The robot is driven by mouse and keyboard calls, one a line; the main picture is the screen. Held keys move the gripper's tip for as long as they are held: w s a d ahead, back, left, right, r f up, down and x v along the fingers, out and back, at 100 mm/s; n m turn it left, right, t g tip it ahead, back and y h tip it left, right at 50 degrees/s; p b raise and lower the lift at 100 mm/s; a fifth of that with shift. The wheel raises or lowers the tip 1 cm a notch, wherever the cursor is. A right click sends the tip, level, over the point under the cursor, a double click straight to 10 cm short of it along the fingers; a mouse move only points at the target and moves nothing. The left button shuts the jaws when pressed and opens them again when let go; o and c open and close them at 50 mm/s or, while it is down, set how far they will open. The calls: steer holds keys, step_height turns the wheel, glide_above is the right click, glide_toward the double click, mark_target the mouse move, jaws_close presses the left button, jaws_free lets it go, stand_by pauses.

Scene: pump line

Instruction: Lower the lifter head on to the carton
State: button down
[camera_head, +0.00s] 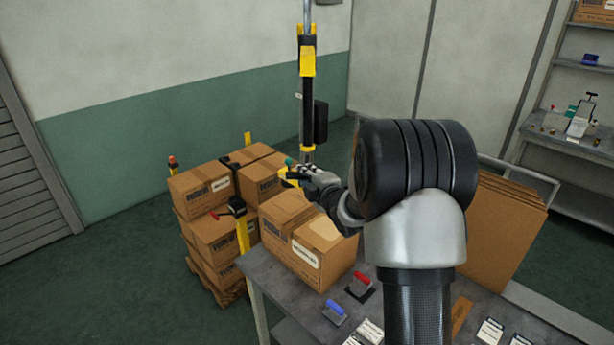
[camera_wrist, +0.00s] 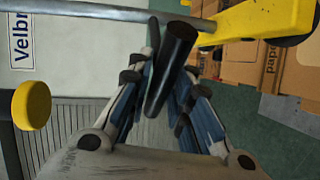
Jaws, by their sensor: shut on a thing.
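The lifter (camera_head: 307,100) hangs upright on a pole in the head view, with yellow and black parts. Its lower end is behind or beside my gripper (camera_head: 300,174), so the lifter head is largely hidden. In the wrist view my gripper is shut on a black bar-shaped handle (camera_wrist: 172,68), next to a grey tube and a yellow arm (camera_wrist: 255,20) of the lifter. Brown cartons lie below: a carton (camera_head: 325,250) with a pale top patch on the table, and stacked cartons (camera_head: 203,187) on the left. I cannot tell whether the head touches any carton.
The grey table (camera_head: 262,275) carries a red-handled tool (camera_head: 360,285), a blue-handled tool (camera_head: 335,312) and cards. Flat cardboard sheets (camera_head: 495,230) stand at the right. A yellow post (camera_head: 243,235) stands at the carton stack. Open green floor lies at the left.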

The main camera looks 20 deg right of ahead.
steer(key=shift+f, duration=0.2)
step_height(320, 180, down, 9)
steer(key=b, duration=1)
steer(key=shift+s+f, duration=0.15)
steer(key=c, duration=1.7)
jaws_free()
steer(key=shift+o, duration=1.1)
steer(key=shift+r, duration=0.25)
steer(key=s+r, duration=0.2)
steer(key=s, duration=0.9)
steer(key=shift+s+a, duration=0.3)
steer(key=shift+s, duration=0.05)
